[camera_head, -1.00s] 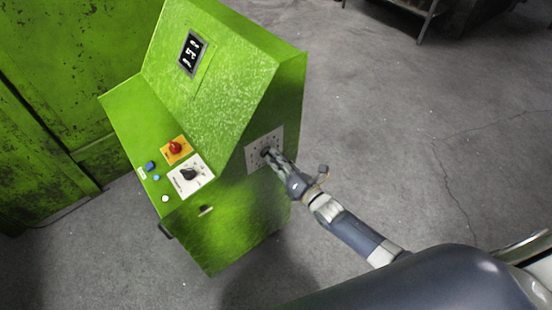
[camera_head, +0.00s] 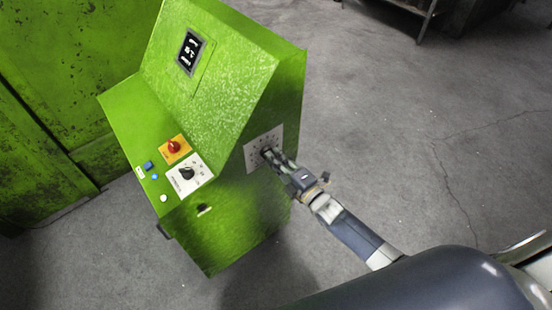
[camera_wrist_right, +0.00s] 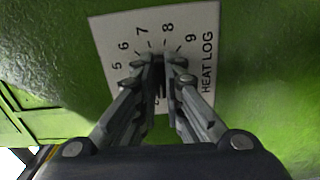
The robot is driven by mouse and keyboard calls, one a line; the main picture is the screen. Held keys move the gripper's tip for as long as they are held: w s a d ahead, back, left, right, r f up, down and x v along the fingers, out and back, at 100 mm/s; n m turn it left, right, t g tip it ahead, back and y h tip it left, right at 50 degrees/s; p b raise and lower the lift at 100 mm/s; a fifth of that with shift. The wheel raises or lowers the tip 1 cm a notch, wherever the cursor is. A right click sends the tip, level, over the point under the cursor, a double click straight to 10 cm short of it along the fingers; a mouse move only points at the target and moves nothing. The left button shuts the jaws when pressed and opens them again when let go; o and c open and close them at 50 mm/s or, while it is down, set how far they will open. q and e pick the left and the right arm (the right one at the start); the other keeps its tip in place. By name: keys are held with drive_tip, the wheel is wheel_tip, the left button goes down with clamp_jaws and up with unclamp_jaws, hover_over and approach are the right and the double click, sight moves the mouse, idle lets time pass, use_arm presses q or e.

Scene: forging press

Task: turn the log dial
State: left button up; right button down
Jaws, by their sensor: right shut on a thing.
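The log dial (camera_wrist_right: 158,72) is a small dark knob on a white plate (camera_wrist_right: 112,42) marked "HEAT LOG", with the numbers 5 to 9 readable around it. In the head view the plate (camera_head: 277,133) is on the right side face of the green console. My right gripper (camera_head: 268,155) is shut on the dial. In the right wrist view its two fingers (camera_wrist_right: 159,72) sit on either side of the knob and hide most of it and the lower part of the scale. The dial's exact setting cannot be told. My left gripper is not in view.
The green console (camera_head: 225,100) has a small display (camera_head: 190,52), a red button (camera_head: 173,146) on yellow, a black selector knob (camera_head: 186,173) and small blue and white buttons on its sloped panel. A green wall (camera_head: 60,70) is at the left.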

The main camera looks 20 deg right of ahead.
drive_tip(key=shift+s+a+f+m+b, duration=0.15)
drive_tip(key=shift+m+b, duration=0.6)
drive_tip(key=shift+m, duration=4.6)
drive_tip(key=shift+a+m+b, duration=0.25)
drive_tip(key=shift+m+b, duration=0.5)
drive_tip(key=shift+m, duration=4.55)
drive_tip(key=shift+s+a+f+m+b, duration=0.15)
drive_tip(key=shift+m+b, duration=0.6)
drive_tip(key=shift+m, duration=4.6)
drive_tip(key=shift+a+r, duration=0.1)
drive_tip(key=c, duration=1.7)
unclamp_jaws()
drive_tip(key=shift+r, duration=0.1)
drive_tip(key=v, duration=1.2)
